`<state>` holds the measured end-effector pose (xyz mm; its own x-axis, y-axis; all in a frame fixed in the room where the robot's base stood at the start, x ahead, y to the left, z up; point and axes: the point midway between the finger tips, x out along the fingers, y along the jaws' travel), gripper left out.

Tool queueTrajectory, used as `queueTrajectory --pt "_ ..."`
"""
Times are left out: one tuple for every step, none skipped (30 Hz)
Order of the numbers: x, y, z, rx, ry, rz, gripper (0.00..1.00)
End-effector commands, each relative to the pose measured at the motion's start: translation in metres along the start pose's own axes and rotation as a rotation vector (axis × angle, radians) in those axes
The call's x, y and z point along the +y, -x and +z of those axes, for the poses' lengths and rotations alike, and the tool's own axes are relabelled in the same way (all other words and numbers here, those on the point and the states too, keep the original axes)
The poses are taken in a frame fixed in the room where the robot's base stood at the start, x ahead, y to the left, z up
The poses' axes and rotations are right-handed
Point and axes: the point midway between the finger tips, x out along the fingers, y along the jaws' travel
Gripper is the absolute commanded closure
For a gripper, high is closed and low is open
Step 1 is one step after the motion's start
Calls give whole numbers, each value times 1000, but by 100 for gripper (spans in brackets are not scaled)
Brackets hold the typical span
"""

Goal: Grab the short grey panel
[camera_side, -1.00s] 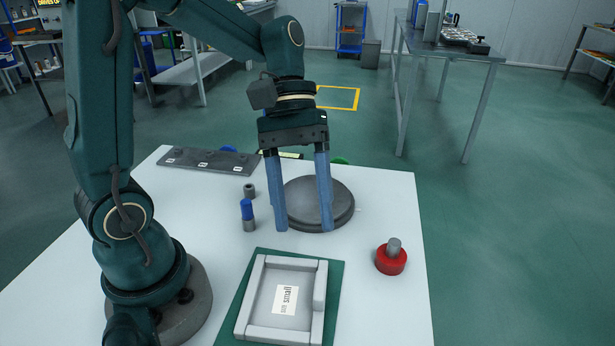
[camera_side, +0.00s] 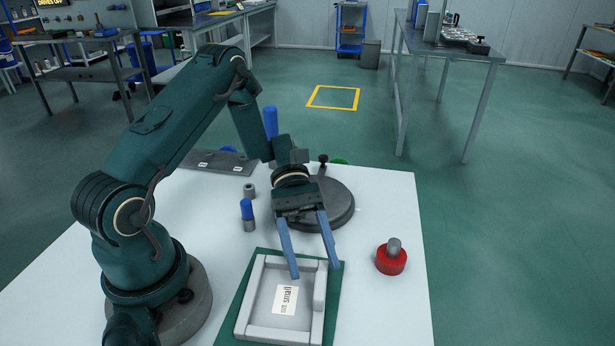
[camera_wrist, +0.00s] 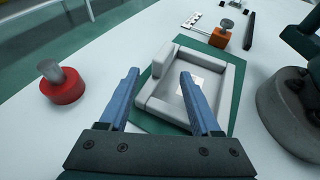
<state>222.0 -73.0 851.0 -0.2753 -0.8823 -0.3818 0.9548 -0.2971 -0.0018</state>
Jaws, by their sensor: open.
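A light grey tray-like frame (camera_side: 253,300) with a "size small" label lies on a green mat (camera_side: 233,326). A short grey block (camera_side: 320,288), probably the short panel, forms part of the frame's right side. In the wrist view this block (camera_wrist: 151,97) lies along the frame's left side. My gripper (camera_side: 315,272) is open and empty, tilted, with its blue fingers pointing down at the frame's upper right corner. In the wrist view the block appears between the fingers of my gripper (camera_wrist: 158,73). The height of the fingertips over it is unclear.
A red base with a grey knob (camera_side: 391,258) stands to the right. A dark round disc (camera_side: 338,203) is behind my gripper. The wrist view shows an orange block (camera_wrist: 220,38) beyond the frame.

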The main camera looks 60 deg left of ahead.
Motion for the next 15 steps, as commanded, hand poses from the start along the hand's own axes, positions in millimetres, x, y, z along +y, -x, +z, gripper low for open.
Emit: queueTrajectory --pt "0 -7 1 -3 0 -4 36" --pt "0 -11 1 -3 0 -4 36" --pt "0 -15 1 -3 0 -3 36" --pt "0 -18 1 -2 -1 -3 36" --pt "0 -20 0 -1 -1 -3 36" --pt "0 -23 0 -1 0 -2 36" --pt "0 -24 0 0 -1 -2 36" --pt "0 -25 0 0 -1 -2 36" --pt "0 -26 0 1 -1 -2 36" --pt "0 -26 0 1 -1 -1 36" --pt "0 -26 0 1 -1 -1 36" --pt "0 -26 0 2 -1 -1 36" --pt "0 -26 0 2 -1 -1 36" --pt "0 -26 0 2 -1 -1 36" --pt "0 -26 0 2 -1 -1 36"
